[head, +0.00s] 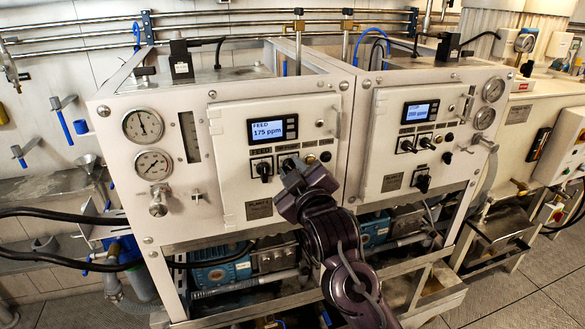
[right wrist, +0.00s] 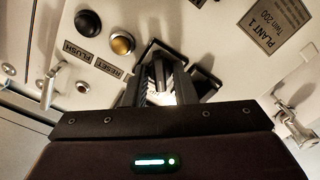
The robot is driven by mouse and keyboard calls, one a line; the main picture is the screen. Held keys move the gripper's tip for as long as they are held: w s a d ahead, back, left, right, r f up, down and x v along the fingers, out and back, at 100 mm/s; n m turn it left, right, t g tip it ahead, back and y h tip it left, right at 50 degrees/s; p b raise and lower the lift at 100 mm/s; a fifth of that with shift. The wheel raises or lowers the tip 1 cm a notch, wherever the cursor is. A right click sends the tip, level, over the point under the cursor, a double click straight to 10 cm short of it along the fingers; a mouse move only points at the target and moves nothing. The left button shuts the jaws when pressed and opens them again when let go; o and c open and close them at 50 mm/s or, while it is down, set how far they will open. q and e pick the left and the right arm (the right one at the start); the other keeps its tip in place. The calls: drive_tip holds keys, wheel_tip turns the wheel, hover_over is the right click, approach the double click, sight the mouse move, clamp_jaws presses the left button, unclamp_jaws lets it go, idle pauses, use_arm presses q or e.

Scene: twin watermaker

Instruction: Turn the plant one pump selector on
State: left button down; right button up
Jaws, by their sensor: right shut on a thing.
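The plant one panel is the left white cabinet door (head: 232,140) in the head view, with a lit display reading FEED 175 ppm. A black selector (head: 263,169) on a square black plate sits left of my right gripper (head: 291,172). My right gripper is shut on the other selector, just right of it; the gripper hides most of that knob and its label. In the right wrist view the gripper's fingers (right wrist: 163,82) close at the black selector plate, below the PLANT 1 nameplate (right wrist: 281,27). My left gripper is out of view.
A black button (right wrist: 88,22), a yellowish button (right wrist: 122,44) and FLUSH and RESET labels lie beside the fingers. The plant two panel (head: 392,165) with its own selectors stands to the right. Gauges (head: 142,125) and a metal valve (head: 158,204) stick out at the left.

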drive_tip(key=m, duration=0.3)
drive_tip(key=shift+m+p, duration=0.35)
drive_tip(key=shift+m, duration=0.05)
drive_tip(key=shift+m+p, duration=0.3)
drive_tip(key=shift+m, duration=1.6)
drive_tip(key=shift+f, duration=0.1)
drive_tip(key=o, duration=0.7)
drive_tip(key=b+v, duration=0.3)
drive_tip(key=v, duration=0.4)
drive_tip(key=shift+s+d, duration=0.15)
drive_tip(key=shift+s, duration=0.15)
